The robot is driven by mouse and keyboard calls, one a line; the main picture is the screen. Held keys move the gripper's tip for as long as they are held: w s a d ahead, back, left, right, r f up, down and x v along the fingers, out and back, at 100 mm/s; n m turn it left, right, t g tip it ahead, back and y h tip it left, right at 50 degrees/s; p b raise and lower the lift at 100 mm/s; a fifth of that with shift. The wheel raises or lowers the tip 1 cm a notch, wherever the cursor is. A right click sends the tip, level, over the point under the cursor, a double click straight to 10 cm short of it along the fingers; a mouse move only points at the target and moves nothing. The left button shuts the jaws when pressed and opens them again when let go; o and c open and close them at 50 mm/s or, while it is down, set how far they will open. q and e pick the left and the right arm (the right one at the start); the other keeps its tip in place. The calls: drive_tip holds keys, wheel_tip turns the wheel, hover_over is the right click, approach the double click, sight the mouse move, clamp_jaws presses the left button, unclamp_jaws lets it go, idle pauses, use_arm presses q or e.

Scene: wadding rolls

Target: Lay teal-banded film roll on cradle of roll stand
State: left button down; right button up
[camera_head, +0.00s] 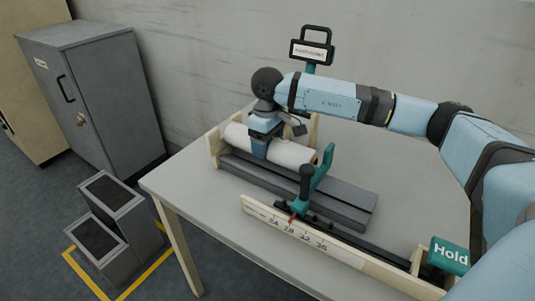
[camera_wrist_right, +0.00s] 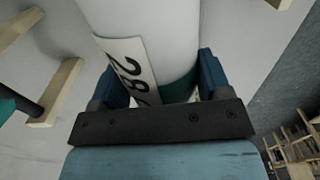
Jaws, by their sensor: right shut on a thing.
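The white film roll (camera_head: 290,152) lies lengthwise near the back of the table, between upright wooden end pieces. My right gripper (camera_head: 262,145) reaches down from above and is shut on it, left of its middle. In the right wrist view the roll (camera_wrist_right: 150,25) passes between the blue fingers (camera_wrist_right: 160,85). Its teal band (camera_wrist_right: 181,88) and a printed label with a 28 (camera_wrist_right: 130,68) show there. The wooden end piece (camera_head: 214,147) of the roll stand is at the roll's left end. I cannot tell whether the roll touches the cradle.
A long grey bed (camera_head: 310,195) lies in front of the roll. The table's left front (camera_head: 190,185) is clear.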

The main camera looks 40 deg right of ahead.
sight(268, 153)
drive_tip(key=shift+f, duration=1.6)
drive_tip(key=shift+f+b, duration=0.55)
drive_tip(key=shift+b, duration=0.05)
drive_tip(key=o, duration=1.3)
drive_tip(key=shift+o, duration=0.2)
wheel_tip(268, 153, up, 13)
drive_tip(key=p, duration=0.2)
drive_tip(key=shift+p, duration=0.4)
